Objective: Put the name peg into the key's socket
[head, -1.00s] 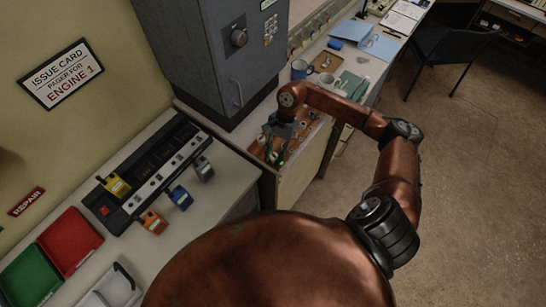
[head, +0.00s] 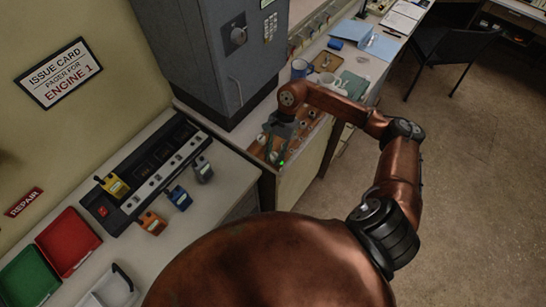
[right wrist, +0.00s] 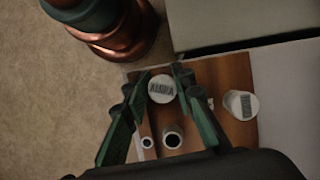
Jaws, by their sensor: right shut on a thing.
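My right gripper (right wrist: 162,82) is shut on the name peg (right wrist: 162,93), a white round-topped piece with dark lettering, in the right wrist view. The lettering looks tilted and is hard to read. The peg is over a wooden board (right wrist: 228,72); I cannot tell whether its lower end touches the board. Near it on the board are a larger ring-shaped socket (right wrist: 172,137) with a dark hole and a smaller one (right wrist: 147,142). I cannot tell a key apart. In the head view my right gripper (head: 274,148) reaches down over the board. My left gripper is not in view.
Another white labelled peg (right wrist: 240,104) stands right of the gripper. A grey cabinet (head: 215,60) rises behind the board. A black charger rack (head: 150,175) with several pagers and red (head: 68,242) and green trays lie to the left. Mugs (head: 300,69) stand beyond.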

